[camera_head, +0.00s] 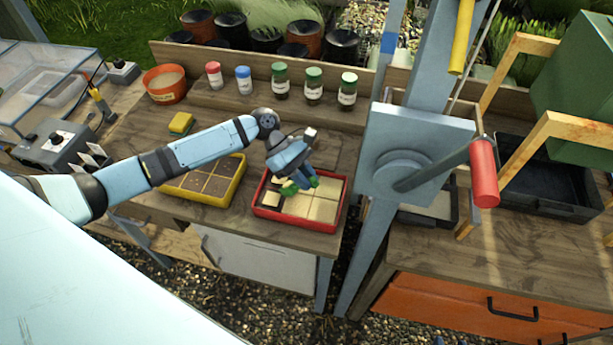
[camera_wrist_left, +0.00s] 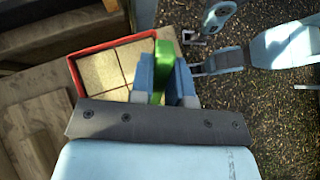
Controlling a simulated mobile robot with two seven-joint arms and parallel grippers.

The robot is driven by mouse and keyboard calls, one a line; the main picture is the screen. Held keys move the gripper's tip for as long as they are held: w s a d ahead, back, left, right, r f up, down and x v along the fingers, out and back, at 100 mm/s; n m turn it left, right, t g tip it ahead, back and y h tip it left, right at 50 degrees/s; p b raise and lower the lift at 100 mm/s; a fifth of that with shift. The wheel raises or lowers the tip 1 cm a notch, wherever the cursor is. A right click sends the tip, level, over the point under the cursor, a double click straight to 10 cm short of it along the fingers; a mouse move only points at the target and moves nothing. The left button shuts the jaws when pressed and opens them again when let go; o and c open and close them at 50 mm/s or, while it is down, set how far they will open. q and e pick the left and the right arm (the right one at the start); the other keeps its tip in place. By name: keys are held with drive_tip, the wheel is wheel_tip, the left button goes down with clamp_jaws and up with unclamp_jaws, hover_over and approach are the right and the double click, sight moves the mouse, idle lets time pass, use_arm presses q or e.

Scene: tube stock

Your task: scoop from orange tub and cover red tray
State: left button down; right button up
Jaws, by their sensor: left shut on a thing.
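The red tray (camera_head: 283,221) sits near the front edge of the wooden bench, divided into compartments. Most compartments show a pale, sandy fill; the rear left one looks dark, partly hidden by my gripper. The tray also shows in the left wrist view (camera_wrist_left: 73,75). My left gripper (camera_head: 303,184) is over the tray's rear left part, shut on a green scoop (camera_wrist_left: 160,72). In the head view only bits of green show beside the fingers; the scoop's bowl is hidden.
A yellow tray (camera_head: 231,191) with brown-filled compartments sits left of the red tray. A yellow sponge (camera_head: 181,123) lies behind it. Several capped jars (camera_head: 281,80) line the back shelf. A blue-grey post with a red-handled crank (camera_head: 484,174) stands to the right.

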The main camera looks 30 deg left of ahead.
use_arm(q)
drive_tip(key=shift+p+v, duration=0.55)
drive_tip(key=shift+v, duration=0.5)
drive_tip(key=shift+r, duration=0.15)
drive_tip(key=shift+a, duration=0.15)
drive_tip(key=shift+s+a, duration=0.2)
drive_tip(key=shift+a, duration=0.55)
drive_tip(key=shift+w+d, duration=0.15)
drive_tip(key=shift+d, duration=0.35)
wheel_tip(320, 180, up, 2)
drive_tip(key=y, duration=0.3)
drive_tip(key=shift+r+t+y, duration=0.1)
drive_tip(key=shift+t+y, duration=0.2)
drive_tip(key=shift+t, duration=0.1)
drive_tip(key=r+y, duration=0.1)
drive_tip(key=y, duration=0.1)
drive_tip(key=shift+r+t+y, duration=0.3)
drive_tip(key=shift+r+y, duration=0.6)
drive_tip(key=shift+y, duration=0.6)
